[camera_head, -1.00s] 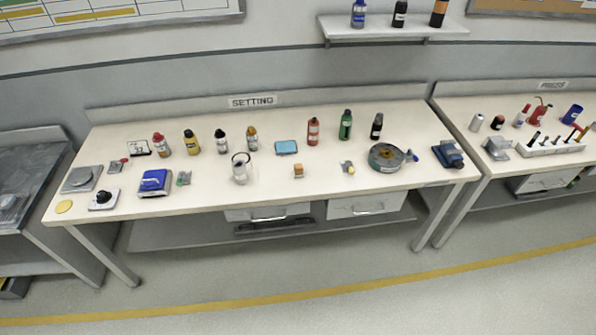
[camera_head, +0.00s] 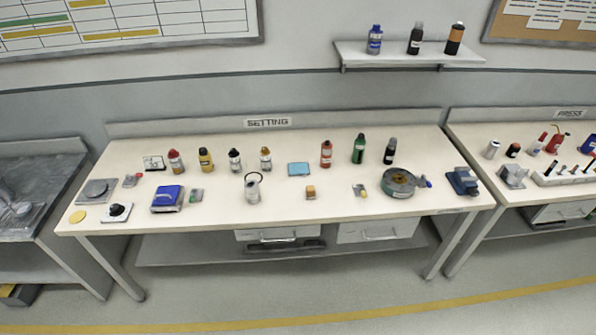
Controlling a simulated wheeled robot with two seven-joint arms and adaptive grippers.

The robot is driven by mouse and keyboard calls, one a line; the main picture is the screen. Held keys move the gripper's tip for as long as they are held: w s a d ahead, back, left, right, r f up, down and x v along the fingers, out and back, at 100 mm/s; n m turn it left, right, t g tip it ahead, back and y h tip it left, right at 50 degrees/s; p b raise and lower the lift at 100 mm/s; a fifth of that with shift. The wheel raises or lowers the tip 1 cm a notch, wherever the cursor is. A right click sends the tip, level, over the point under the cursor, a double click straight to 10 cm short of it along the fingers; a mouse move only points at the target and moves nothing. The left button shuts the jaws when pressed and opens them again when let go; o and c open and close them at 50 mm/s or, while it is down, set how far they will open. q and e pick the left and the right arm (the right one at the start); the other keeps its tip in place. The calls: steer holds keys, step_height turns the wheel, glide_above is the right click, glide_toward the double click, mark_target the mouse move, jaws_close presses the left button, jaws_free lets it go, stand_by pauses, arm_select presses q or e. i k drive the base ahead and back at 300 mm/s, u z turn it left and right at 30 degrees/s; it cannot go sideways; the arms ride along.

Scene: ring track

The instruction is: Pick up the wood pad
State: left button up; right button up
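A small orange-brown block (camera_head: 310,192) sits on the pale workbench labelled SETTING (camera_head: 340,207), right of the clear jar (camera_head: 252,189) and near the front edge. It looks like wood and may be the wood pad, but it is too small to be sure. A flat yellow disc (camera_head: 77,217) lies at the bench's front left corner. Neither of my grippers is in view.
Several bottles stand along the back of the bench, including a red one (camera_head: 326,154) and a green one (camera_head: 359,148). A round grey device (camera_head: 398,184) and blue vise (camera_head: 462,181) are at the right. The floor in front is clear.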

mark_target(310, 191)
steer(key=u, duration=0.7)
steer(key=i, duration=1.75)
steer(key=z, duration=0.85)
